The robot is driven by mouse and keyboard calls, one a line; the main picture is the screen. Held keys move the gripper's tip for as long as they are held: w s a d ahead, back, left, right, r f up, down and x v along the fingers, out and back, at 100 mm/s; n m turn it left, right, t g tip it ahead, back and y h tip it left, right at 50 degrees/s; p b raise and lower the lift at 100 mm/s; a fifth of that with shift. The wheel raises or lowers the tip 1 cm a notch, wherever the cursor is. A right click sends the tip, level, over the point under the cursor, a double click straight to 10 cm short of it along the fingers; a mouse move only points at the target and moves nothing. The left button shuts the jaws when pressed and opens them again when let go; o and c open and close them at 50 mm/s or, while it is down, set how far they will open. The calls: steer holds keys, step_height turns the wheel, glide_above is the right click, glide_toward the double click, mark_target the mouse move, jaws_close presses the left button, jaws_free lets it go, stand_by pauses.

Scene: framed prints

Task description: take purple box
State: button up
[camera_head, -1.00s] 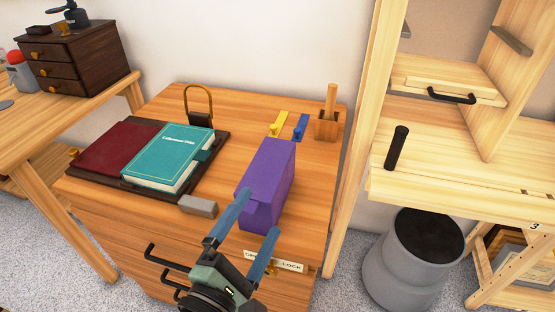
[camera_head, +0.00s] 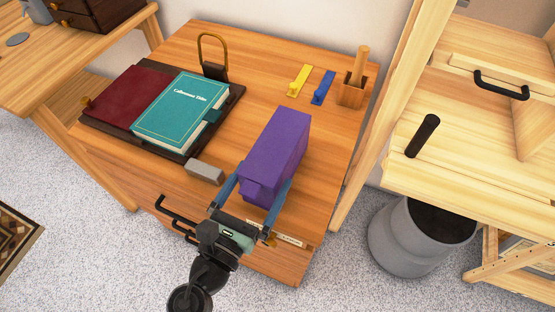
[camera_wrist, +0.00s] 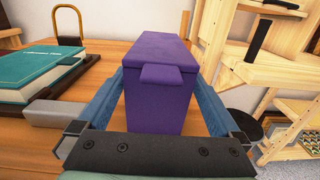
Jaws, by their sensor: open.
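The purple box (camera_head: 277,152) stands on the wooden cabinet top, near its front edge, with a small tab on its near end. In the wrist view the purple box (camera_wrist: 160,85) fills the middle of the picture. My gripper (camera_head: 263,188) is open, with one blue finger on each side of the box's near end. In the wrist view the fingers of my gripper (camera_wrist: 160,92) flank the box on left and right. I cannot tell whether either finger touches it.
A grey block (camera_head: 204,172) lies just left of my gripper. A teal book (camera_head: 180,112) and a dark red book (camera_head: 130,95) lie behind it. A wooden shelf unit (camera_head: 470,150) is on the right.

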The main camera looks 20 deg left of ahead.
mark_target(273, 155)
steer(key=shift+w+d+r, duration=0.1)
steer(key=shift+w+r, duration=0.05)
steer(key=shift+w, duration=3)
jaws_close()
steer(key=shift+r, duration=0.25)
